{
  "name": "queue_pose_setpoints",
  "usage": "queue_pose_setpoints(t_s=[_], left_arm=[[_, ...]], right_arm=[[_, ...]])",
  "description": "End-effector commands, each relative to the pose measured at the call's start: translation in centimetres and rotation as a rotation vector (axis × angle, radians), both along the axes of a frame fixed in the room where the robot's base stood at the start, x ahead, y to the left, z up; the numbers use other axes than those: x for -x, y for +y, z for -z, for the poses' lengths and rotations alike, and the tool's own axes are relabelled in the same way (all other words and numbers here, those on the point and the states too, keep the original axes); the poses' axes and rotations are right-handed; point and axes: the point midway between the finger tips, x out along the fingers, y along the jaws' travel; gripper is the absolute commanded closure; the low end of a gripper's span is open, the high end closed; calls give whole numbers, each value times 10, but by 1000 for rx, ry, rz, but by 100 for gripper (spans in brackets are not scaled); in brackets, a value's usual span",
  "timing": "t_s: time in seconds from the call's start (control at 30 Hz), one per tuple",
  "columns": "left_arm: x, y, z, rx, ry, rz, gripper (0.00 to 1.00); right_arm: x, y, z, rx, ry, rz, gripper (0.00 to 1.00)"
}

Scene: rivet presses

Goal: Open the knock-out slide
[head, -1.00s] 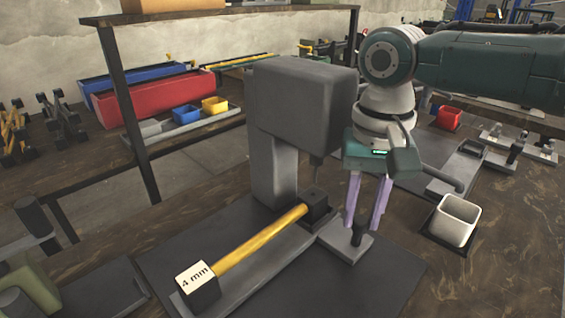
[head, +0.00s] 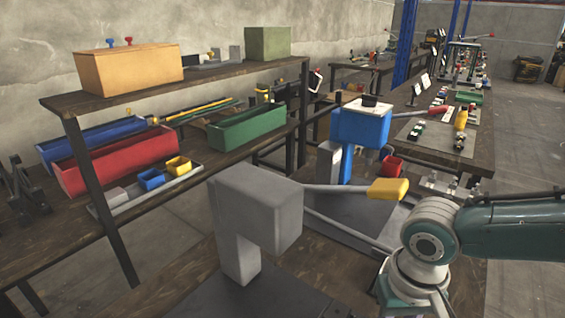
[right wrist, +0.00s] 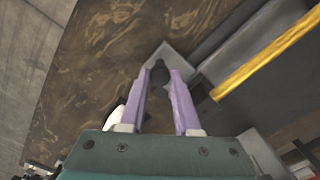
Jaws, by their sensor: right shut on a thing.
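My right gripper (right wrist: 167,70) shows in the right wrist view, its two purple fingers shut on a small dark knob (right wrist: 160,76). The knob stands on a light grey slide plate (right wrist: 172,54) that sticks out beside a dark base. A yellow bar (right wrist: 265,66) lies to the right of the fingers, apart from them. In the head view, the grey press (head: 262,205) stands at lower middle. My right arm comes in from the right, and its gripper is below the picture's edge there. The slide is also out of the head view. My left gripper is in neither view.
A blue press (head: 360,128) stands behind the grey one. A lever with a yellow grip (head: 388,189) reaches right, near my right arm. Shelves at left hold a red bin (head: 115,160) and a green bin (head: 245,128). Bare brown tabletop (right wrist: 95,50) lies left of the fingers.

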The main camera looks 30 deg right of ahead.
Motion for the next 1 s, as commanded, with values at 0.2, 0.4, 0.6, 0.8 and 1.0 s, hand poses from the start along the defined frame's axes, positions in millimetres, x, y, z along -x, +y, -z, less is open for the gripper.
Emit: queue_pose_setpoints(t_s=[0.2, 0.4, 0.6, 0.8, 1.0], left_arm=[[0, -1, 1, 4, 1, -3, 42], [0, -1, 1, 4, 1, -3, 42], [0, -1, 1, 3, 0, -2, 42], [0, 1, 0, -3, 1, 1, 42], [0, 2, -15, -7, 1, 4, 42]], right_arm=[[-1, 0, 1, 0, -1, -1, 100], [-1, 0, 1, 0, -2, -1, 51], [-1, 1, 0, -1, -2, -1, 39], [-1, 1, -3, -2, -3, -1, 39], [-2, 0, -35, -1, -4, -3, 39]])
